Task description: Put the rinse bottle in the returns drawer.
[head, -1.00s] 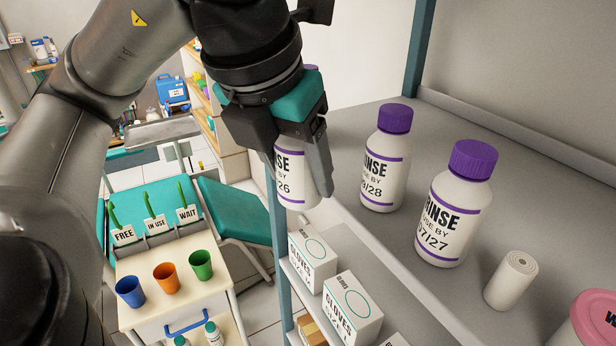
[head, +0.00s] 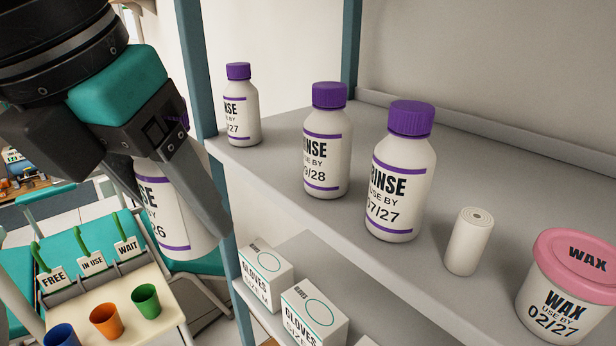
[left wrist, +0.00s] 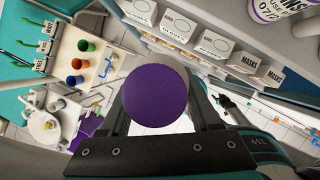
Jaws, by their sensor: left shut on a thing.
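My left gripper (head: 178,190) is shut on a white rinse bottle (head: 175,225) with purple bands, its label partly hidden by the fingers, with "26" showing. The bottle hangs in the air left of the shelf's edge, clear of it. In the left wrist view its purple cap (left wrist: 155,95) sits between the fingers. Three other rinse bottles with purple caps stand upright on the shelf: one at the far left (head: 240,110), one in the middle (head: 327,145) and one nearer (head: 398,180). My right gripper is not in the head view. I cannot make out the returns drawer.
The grey shelf (head: 300,215) also holds a white roll (head: 468,242) and a pink-lidded wax tub (head: 567,295). Glove boxes (head: 315,312) stand on the shelf below. A cart (head: 165,310) with blue, orange and green cups and FREE, IN USE and WAIT tags is at lower left.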

